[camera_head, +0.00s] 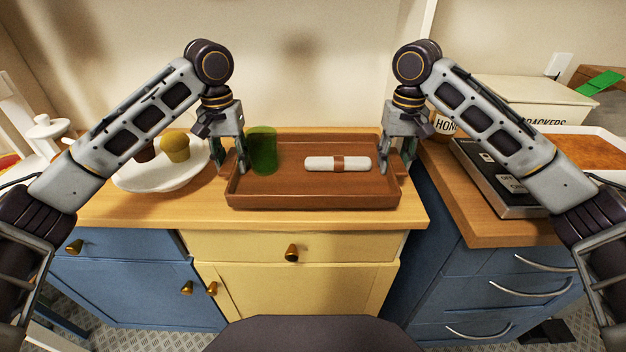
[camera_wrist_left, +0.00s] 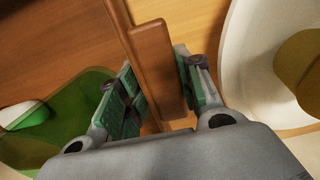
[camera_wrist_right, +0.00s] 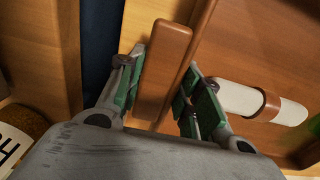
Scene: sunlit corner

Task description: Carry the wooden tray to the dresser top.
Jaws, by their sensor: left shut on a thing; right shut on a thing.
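The wooden tray (camera_head: 310,200) is a reddish-brown rectangle with raised rims, on the wooden top of the yellow-fronted cabinet. A green translucent cup (camera_head: 263,150) stands in its left part. A white roll with a brown band (camera_head: 338,164) lies right of its middle. My left gripper (camera_head: 229,168) is shut on the tray's left handle, which shows between its green pads in the left wrist view (camera_wrist_left: 158,70). My right gripper (camera_head: 396,170) is shut on the right handle, seen in the right wrist view (camera_wrist_right: 162,65). I cannot tell whether the tray is lifted slightly.
A white plate (camera_head: 130,181) with muffin-like items (camera_head: 174,147) stands close left of the tray. To the right, past a gap, a wooden counter (camera_head: 480,228) over blue drawers holds a dark-topped device (camera_head: 490,185), a crackers box (camera_head: 520,95) and a white-rimmed tray (camera_head: 575,135).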

